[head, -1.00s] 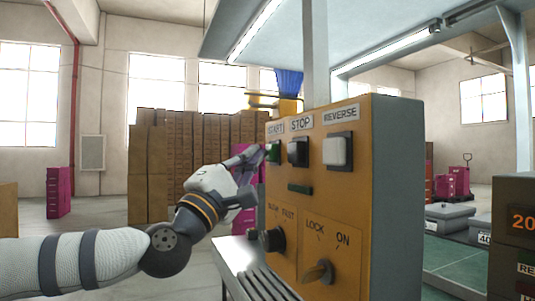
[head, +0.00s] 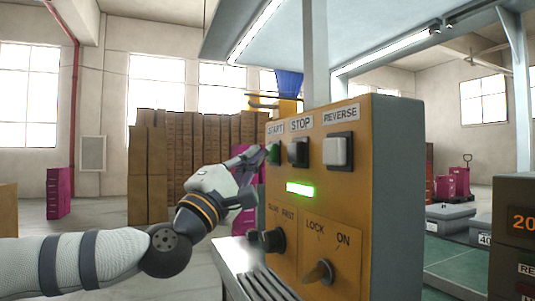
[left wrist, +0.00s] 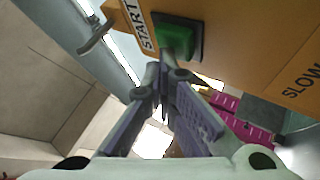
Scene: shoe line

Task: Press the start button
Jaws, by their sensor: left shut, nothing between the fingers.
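The start button (head: 273,153) is green and sits under the START label at the upper left of the yellow control box (head: 290,222). It also shows in the left wrist view (left wrist: 176,38), in a dark square frame. My left gripper (head: 260,152) is shut and empty, its fingertips at the start button. In the left wrist view the closed fingertips (left wrist: 163,66) lie just below the button; I cannot tell whether they touch it. A bar lamp (head: 300,190) below the buttons glows green. My right gripper is not in view.
A dark STOP button (head: 298,152) and a white REVERSE button (head: 337,152) sit right of START. A black speed knob (head: 272,240) and a LOCK/ON switch (head: 318,272) are lower on the box. Stacked cartons (head: 200,150) stand behind.

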